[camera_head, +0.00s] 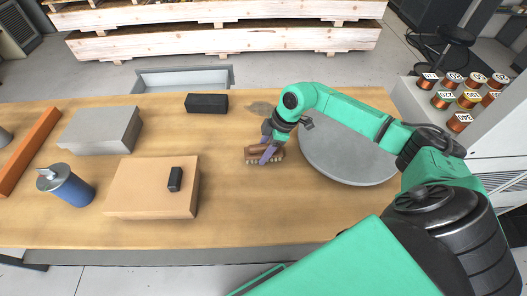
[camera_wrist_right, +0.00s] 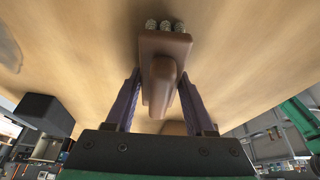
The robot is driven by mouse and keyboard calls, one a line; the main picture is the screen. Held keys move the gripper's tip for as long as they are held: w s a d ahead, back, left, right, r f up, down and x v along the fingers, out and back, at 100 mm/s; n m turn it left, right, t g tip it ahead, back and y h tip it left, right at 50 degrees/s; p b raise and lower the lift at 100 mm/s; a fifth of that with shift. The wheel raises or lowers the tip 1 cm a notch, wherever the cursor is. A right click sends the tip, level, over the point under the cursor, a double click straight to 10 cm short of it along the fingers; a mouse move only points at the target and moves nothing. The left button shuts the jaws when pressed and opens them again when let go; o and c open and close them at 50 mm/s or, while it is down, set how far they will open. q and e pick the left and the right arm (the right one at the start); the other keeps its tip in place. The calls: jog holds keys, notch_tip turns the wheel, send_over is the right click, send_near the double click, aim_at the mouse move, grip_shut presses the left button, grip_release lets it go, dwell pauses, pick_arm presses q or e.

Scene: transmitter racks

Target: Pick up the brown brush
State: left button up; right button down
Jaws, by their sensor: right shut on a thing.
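The brown brush (camera_head: 252,154) is on the wooden table, or very close above it, near the table's middle in the head view. In the right wrist view the brush (camera_wrist_right: 163,80) lies between the two purple fingers, its pale bristle tufts showing at the far end. My right gripper (camera_head: 268,153) reaches down over the brush and is shut on it; it also shows in the right wrist view (camera_wrist_right: 160,100). The fingers partly hide the brush in the head view. My left gripper is not in view.
A round grey plate (camera_head: 345,160) lies right of the brush under my right arm. A black block (camera_head: 207,102) sits behind left. Bare table surrounds the brush's left side.

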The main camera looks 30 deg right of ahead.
aim_at(264, 146)
notch_tip(264, 146, up, 20)
jog(key=b, duration=0.1)
dwell(0.4)
